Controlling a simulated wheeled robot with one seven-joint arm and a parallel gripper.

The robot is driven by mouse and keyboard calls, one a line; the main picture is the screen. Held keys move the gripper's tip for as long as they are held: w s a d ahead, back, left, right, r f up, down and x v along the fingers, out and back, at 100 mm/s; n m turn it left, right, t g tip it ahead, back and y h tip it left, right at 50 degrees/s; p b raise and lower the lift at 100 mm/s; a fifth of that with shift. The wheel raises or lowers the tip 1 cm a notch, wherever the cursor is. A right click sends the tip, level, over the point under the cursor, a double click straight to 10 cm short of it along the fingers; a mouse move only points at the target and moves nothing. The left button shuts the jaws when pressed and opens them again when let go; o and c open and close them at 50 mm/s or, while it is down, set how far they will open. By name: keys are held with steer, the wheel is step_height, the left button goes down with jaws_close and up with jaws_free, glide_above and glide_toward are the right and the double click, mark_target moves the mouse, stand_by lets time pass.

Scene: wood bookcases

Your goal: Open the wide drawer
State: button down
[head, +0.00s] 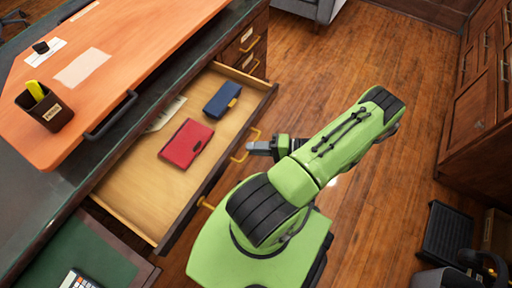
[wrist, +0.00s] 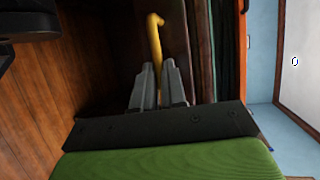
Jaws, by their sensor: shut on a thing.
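The wide drawer (head: 133,203) stands pulled out from under the desk in the head view, its inside in plain sight. A red wallet-like case (head: 186,143), a dark blue case (head: 222,99) and a paper (head: 166,114) lie in it. Yellow handles sit on its front; one handle (head: 240,158) is at my gripper (head: 250,148). In the wrist view the yellow handle (wrist: 154,40) runs down between the two grey fingers of my gripper (wrist: 160,85), which are shut on it. Part of the handle is hidden by the fingers.
The orange desk top (head: 150,38) overhangs at the left, with a pen cup (head: 45,108) on it. Smaller drawers (head: 247,47) are shut beyond the wide drawer. Wood floor (head: 390,60) is free to the right; a black bin-like item (head: 447,236) stands at lower right.

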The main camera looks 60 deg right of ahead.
steer(key=c, duration=1.2)
jaws_free()
steer(key=p+v, duration=0.1)
steer(key=v, duration=1.4)
steer(key=shift+s+d+r, duration=0.1)
steer(key=shift+s+d, duration=0.1)
steer(key=shift+s, duration=0.1)
